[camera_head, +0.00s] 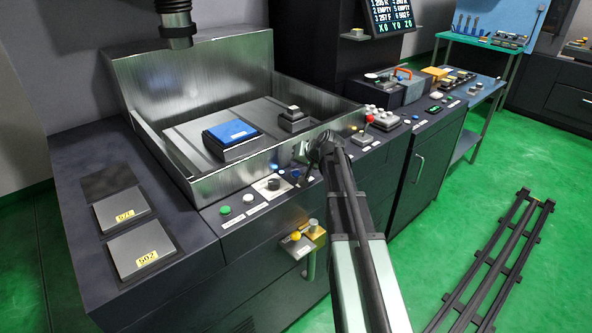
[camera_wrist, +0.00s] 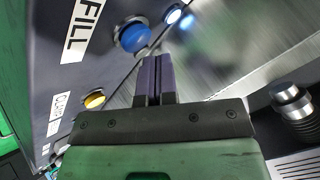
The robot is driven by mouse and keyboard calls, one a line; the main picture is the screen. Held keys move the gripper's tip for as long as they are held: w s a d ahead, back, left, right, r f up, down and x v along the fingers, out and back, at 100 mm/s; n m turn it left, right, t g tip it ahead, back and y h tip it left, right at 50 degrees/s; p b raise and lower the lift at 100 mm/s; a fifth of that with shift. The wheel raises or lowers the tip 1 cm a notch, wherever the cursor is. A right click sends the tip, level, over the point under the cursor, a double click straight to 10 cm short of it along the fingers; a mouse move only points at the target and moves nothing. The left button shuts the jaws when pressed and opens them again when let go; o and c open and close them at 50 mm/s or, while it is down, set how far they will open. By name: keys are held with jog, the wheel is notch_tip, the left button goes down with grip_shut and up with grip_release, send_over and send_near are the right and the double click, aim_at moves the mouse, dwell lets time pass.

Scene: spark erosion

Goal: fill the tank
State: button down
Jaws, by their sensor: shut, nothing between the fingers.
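The tank (camera_head: 183,55) is an open metal basin with brushed walls; its floor looks dry. Inside it a blue-topped block (camera_head: 232,131) and a small grey block (camera_head: 292,113) sit apart. My gripper (camera_wrist: 156,66) is shut and empty, its fingertips near the panel beside a blue button (camera_wrist: 132,36). The FILL label (camera_wrist: 82,30) lies left of that button. A lit indicator (camera_wrist: 173,14) is just beyond it, and a yellow button (camera_wrist: 95,98) is nearer. In the head view my gripper (camera_head: 318,150) is at the tank's front wall, and my arm hides part of the panel.
A green button (camera_head: 225,210), a white button (camera_head: 250,198) and a black knob (camera_head: 273,184) sit on the front panel left of my arm. A dark machine head (camera_head: 177,25) hangs over the tank. Labelled plates (camera_head: 138,252) lie at left. A red-knobbed lever (camera_head: 367,115) stands right.

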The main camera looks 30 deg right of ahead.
aim_at(298, 173)
jog(key=shift+r, duration=0.15)
notch_tip(298, 173, up, 5)
jog(key=p, duration=0.5)
jog(key=shift+r, duration=0.1)
dwell(0.6)
jog(key=shift+s+a+f, duration=0.1)
jog(key=shift+s+f, duration=0.15)
jog(key=shift+f, duration=0.05)
jog(key=s+a+f+n+g+h, duration=0.1)
jog(key=s+a+g, duration=0.3)
jog(key=s+a, duration=0.6)
jog(key=s+a+f+n+g+h, duration=0.2)
jog(key=s+a, duration=0.9)
jog(key=s, duration=0.6)
jog(key=f+n+g, duration=0.1)
jog(key=g, duration=0.1)
jog(key=shift+a+f+n+g, duration=0.25)
jog(key=shift+f+n+g, duration=0.05)
jog(key=shift+f+n, duration=0.1)
